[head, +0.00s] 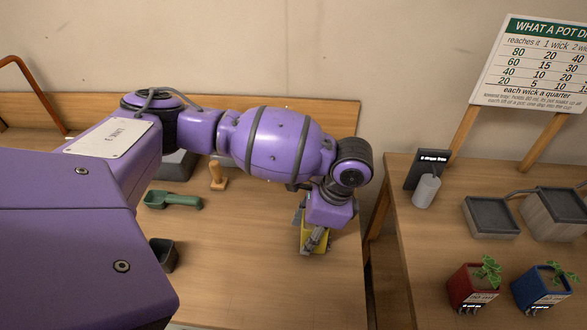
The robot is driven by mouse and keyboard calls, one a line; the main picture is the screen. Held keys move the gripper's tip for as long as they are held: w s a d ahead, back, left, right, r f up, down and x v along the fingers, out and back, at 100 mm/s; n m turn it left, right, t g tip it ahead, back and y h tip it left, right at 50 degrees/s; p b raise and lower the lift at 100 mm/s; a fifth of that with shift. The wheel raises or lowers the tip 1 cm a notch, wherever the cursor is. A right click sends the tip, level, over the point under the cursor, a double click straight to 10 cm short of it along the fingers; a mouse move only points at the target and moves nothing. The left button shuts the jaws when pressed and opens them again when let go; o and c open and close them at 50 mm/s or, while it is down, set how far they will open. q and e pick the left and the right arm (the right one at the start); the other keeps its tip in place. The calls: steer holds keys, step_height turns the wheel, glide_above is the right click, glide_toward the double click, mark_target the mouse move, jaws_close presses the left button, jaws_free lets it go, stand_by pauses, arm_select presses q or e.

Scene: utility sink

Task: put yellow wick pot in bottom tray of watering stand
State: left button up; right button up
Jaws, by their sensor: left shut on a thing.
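My left gripper (314,240) is shut on the yellow wick pot (306,243) near the right edge of the left table. My gripper and wrist cover most of the pot, so its wick, its contents and whether it touches the table cannot be told. On the right table stand a low grey-topped tray (491,217) and, to its right, a taller block with a dark tray top (556,212), joined to a tube. They look like parts of the watering stand. My right gripper is not in view.
A red pot (474,290) and a blue pot (541,293) with plants stand at the front of the right table. A grey cylinder (426,191) stands behind. A gap separates the tables. A green scoop (172,200) and dark cup (163,254) are on the left table.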

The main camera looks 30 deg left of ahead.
arm_select(q)
steer(key=o, duration=1.3)
